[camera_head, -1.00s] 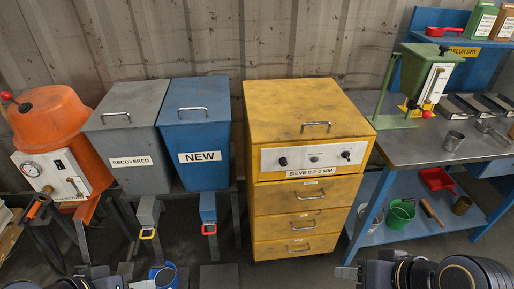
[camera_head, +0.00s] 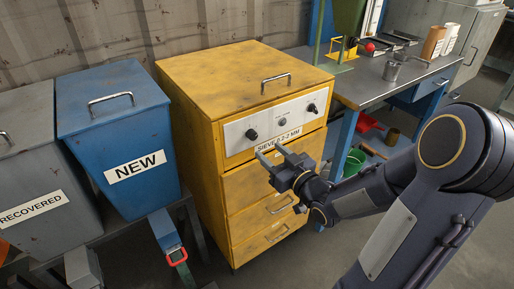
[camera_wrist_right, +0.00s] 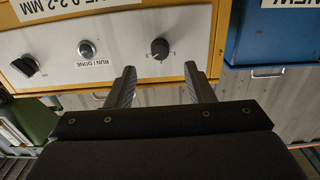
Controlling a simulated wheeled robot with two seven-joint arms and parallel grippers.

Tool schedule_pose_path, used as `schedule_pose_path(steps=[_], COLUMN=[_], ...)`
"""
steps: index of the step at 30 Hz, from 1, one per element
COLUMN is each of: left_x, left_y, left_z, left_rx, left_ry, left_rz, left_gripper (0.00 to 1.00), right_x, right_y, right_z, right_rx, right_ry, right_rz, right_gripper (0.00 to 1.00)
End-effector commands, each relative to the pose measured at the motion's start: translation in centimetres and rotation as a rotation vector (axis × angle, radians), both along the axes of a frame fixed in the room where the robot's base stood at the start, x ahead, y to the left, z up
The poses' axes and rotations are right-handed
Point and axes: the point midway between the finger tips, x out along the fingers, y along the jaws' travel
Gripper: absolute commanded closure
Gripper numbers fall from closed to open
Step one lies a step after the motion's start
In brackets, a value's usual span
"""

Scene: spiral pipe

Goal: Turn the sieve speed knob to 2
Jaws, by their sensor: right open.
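The yellow sieve cabinet (camera_head: 190,95) stands in the middle of the head view, with a white control panel (camera_head: 240,136) on its front. The panel has a left black knob (camera_head: 252,134), a round button (camera_head: 281,122) and a right black knob (camera_head: 311,108). The wrist view is upside down: the knob with small scale marks (camera_wrist_right: 159,48) there is the head view's left knob. I cannot read its setting. My right gripper (camera_head: 272,154) is open and empty in front of the panel, just below that knob. In the wrist view its fingers (camera_wrist_right: 160,75) point towards the knob, apart from it.
The blue NEW bin (camera_head: 115,110) and the grey RECOVERED bin (camera_head: 30,165) stand left of the cabinet. The workbench (camera_head: 370,88) stands at right, with a metal cup (camera_head: 391,70) on it. Drawer handles (camera_head: 280,205) lie below my right gripper.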

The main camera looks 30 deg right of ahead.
Motion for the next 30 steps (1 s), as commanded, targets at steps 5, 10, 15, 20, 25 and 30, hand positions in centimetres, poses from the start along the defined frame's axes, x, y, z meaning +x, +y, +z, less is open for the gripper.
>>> schedule_pose_path(steps=[5, 10, 15, 20, 25, 30], left_x=[0.0, 0.0, 0.0, 0.0, 0.0, 0.0], left_y=[0.0, 0.0, 0.0, 0.0, 0.0, 0.0], left_z=[0.1, 0.1, 0.2, 0.2, 0.1, 0.1], left_rx=[0.000, 0.000, 0.000, 0.000, 0.000, 0.000], left_ry=[0.000, 0.000, 0.000, 0.000, 0.000, 0.000], left_rz=[0.000, 0.000, 0.000, 0.000, 0.000, 0.000], left_gripper=[0.64, 0.64, 0.64, 0.64, 0.64, 0.64], right_x=[2.7, 5.4, 6.9, 7.2, 7.2, 7.1], right_y=[0.3, 0.5, 0.6, 0.6, 0.6, 0.6], right_z=[0.1, 0.2, 0.2, 0.2, 0.2, 0.2], right_rx=[0.001, 0.001, 0.001, 0.000, 0.000, 0.000], right_ry=[-0.003, -0.003, -0.002, -0.002, -0.001, -0.001], right_rz=[0.004, 0.002, 0.001, 0.000, 0.000, 0.000], right_gripper=[0.52, 0.52, 0.52, 0.52, 0.55, 0.77])
